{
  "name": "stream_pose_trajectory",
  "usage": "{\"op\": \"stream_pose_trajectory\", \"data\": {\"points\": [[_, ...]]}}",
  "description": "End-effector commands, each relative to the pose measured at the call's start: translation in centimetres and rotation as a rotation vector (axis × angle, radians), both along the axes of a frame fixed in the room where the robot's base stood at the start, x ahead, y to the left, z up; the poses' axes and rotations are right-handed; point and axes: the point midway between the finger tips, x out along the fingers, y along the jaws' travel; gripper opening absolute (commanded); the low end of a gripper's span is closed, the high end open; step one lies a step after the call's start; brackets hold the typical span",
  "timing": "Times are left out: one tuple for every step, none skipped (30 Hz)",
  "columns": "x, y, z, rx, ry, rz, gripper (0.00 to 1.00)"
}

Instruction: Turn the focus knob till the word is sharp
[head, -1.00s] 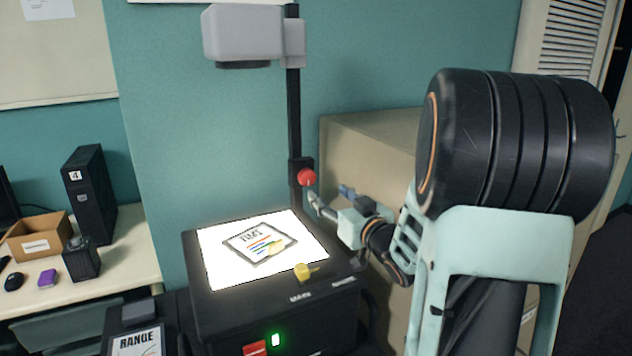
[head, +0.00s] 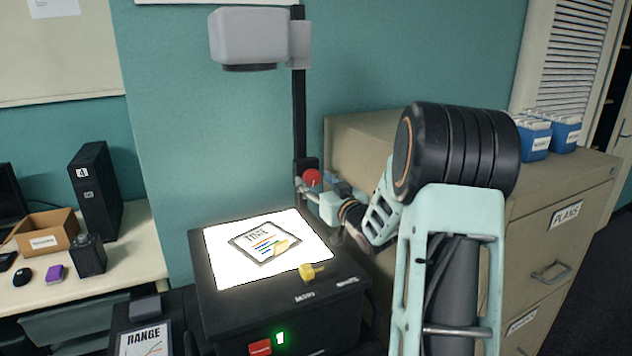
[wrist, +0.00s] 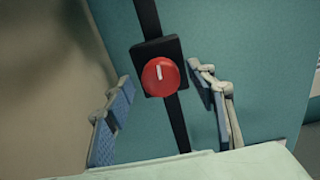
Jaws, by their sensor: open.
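The red focus knob (head: 312,178) sits on a black block on the projector's upright post (head: 299,90). In the wrist view the knob (wrist: 159,76) shows a white mark near its top, and it lies between my two open fingers, ahead of them and apart from both. My gripper (head: 305,193) is at the knob's height, close to it. The overhead projector (head: 330,300) has a lit white stage with a framed sheet (head: 262,240) on it. The projector's grey head (head: 248,38) is at the top of the post. No projected word is in view.
A tan filing cabinet (head: 565,225) stands behind and right of my arm, with blue file boxes (head: 566,132) on top. A desk (head: 130,255) with a box and a black tower (head: 97,190) is at left.

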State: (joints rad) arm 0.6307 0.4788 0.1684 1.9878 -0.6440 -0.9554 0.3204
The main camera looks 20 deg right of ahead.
Motion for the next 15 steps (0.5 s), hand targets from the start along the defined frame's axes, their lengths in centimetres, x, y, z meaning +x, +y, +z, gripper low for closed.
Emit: {"op": "stream_pose_trajectory", "data": {"points": [[0.03,0.02,-0.01,0.000,0.000,0.000,0.51],[0.03,0.02,-0.01,0.000,0.000,0.000,0.51],[0.02,0.03,-0.02,0.000,0.000,0.000,0.51],[0.01,0.03,-0.02,0.000,0.000,0.000,0.51],[0.01,0.03,-0.02,0.000,0.000,0.000,0.51],[0.01,0.03,-0.02,0.000,0.000,0.000,0.49],[0.00,0.03,-0.02,0.000,0.000,0.001,0.46],[0.00,0.03,-0.03,0.000,0.000,0.001,0.42],[0.00,0.04,-0.02,0.000,0.000,0.001,0.38],[-0.01,0.04,-0.03,0.000,0.000,0.001,0.35],[-0.01,0.04,-0.03,0.000,0.000,0.001,0.31],[-0.01,0.04,-0.03,0.000,0.000,0.001,0.27],[-0.01,0.03,-0.03,0.000,0.000,0.001,0.24],[-0.01,0.03,-0.02,0.000,0.000,0.001,0.20],[-0.02,0.03,-0.03,0.000,0.000,0.001,0.16]]}}
